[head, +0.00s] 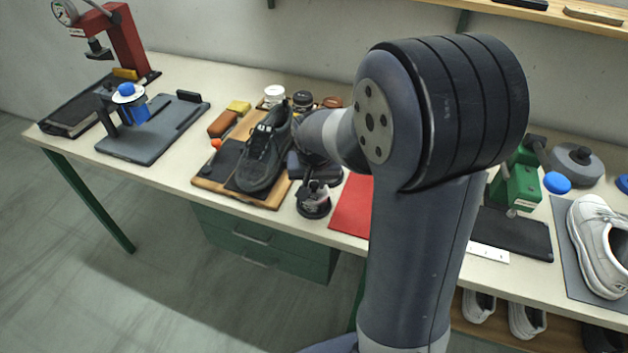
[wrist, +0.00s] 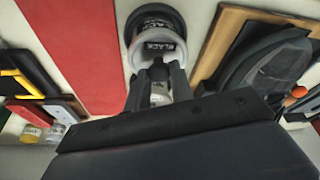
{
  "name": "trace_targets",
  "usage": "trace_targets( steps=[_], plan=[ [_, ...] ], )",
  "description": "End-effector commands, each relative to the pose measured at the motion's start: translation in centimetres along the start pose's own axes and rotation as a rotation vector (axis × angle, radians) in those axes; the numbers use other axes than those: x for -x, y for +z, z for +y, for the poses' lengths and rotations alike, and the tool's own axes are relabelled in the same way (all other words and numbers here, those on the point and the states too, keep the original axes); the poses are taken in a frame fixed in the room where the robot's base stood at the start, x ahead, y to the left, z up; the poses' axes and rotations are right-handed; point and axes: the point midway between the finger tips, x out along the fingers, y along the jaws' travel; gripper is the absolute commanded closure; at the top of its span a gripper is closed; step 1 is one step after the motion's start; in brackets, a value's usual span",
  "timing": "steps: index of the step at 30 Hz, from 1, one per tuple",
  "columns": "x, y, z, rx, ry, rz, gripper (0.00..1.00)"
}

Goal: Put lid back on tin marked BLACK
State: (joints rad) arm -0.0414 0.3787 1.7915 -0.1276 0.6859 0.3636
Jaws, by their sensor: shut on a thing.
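The tin marked BLACK (wrist: 154,47) shows at the top middle of the wrist view, a dark round tin with a pale-lettered label. It also shows in the head view (head: 313,208), near the table's front edge below my wrist. My gripper (wrist: 159,74) is right beside the tin in the wrist view, its fingers shut on a small dark knob, which looks like part of the lid (wrist: 158,72). The fingers hide much of the lid, and I cannot tell whether it touches the tin's rim. My gripper is partly hidden by my arm in the head view.
A dark shoe (head: 264,150) lies on a wooden board (head: 215,172) left of the tin. A red mat (head: 352,207) lies to the right. White, black and brown-topped containers (head: 274,92) stand behind. The table's front edge is close to the tin.

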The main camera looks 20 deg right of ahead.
Motion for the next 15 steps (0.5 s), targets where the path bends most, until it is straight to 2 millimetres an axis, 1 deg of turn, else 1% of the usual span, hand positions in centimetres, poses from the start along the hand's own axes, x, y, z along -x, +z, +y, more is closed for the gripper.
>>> trace_targets(
  steps=[14,15],
  plan=[
    [-0.04,0.0,0.0,0.0,0.0,0.0,0.99],
    [-0.04,0.0,0.0,0.0,0.0,0.0,0.76]
  ],
)
